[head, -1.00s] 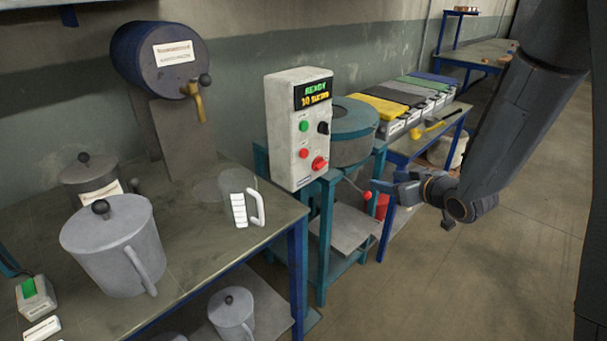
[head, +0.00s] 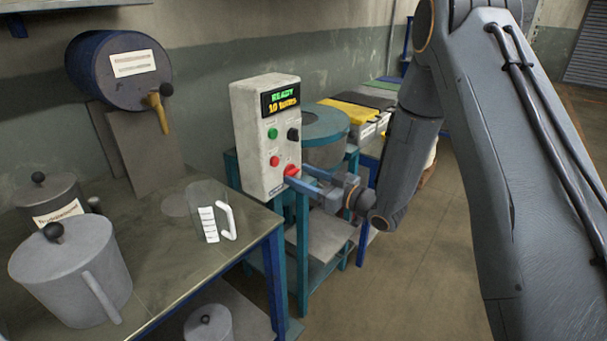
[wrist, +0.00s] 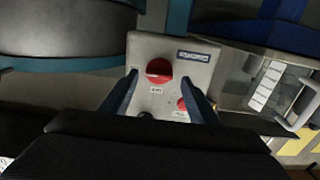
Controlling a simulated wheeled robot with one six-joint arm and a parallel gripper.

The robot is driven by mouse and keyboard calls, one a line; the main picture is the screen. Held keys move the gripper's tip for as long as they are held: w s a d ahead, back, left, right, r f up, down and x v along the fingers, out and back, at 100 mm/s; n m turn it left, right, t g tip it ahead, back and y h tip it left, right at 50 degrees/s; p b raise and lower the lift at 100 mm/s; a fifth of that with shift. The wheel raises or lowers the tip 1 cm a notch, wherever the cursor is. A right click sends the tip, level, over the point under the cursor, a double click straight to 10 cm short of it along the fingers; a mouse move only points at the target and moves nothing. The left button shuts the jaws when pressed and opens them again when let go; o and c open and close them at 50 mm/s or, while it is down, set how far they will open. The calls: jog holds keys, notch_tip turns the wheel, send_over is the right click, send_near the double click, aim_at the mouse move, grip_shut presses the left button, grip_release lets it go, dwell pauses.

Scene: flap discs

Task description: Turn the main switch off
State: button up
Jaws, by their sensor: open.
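The grey control box (head: 262,140) carries a lit display (head: 281,98), a green button (head: 272,133), a black knob (head: 293,134), a smaller red button (head: 274,160) and a larger red rotary switch (head: 291,170) at lower right. My gripper (head: 303,181) is at the box's lower front, by the red switch. In the wrist view the box appears upside down, and the red switch (wrist: 158,70) lies between my open fingertips (wrist: 158,85). I cannot tell whether they touch it. The small label beside the switch is too blurred to read. The switch's exact angle is unclear.
Left of the box, a workbench (head: 150,235) holds a clear jug with a white handle (head: 228,221) and grey lidded pots (head: 70,275). A blue drum with a tap (head: 118,70) is behind. A teal stand (head: 325,262) is below the box. Open floor (head: 420,270) lies right.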

jog(key=shift+w+a, duration=0.3)
jog(key=shift+a, duration=0.1)
jog(key=shift+c, duration=0.2)
jog(key=c, duration=1)
jog(key=shift+d, duration=0.25)
jog(key=shift+a, duration=0.1)
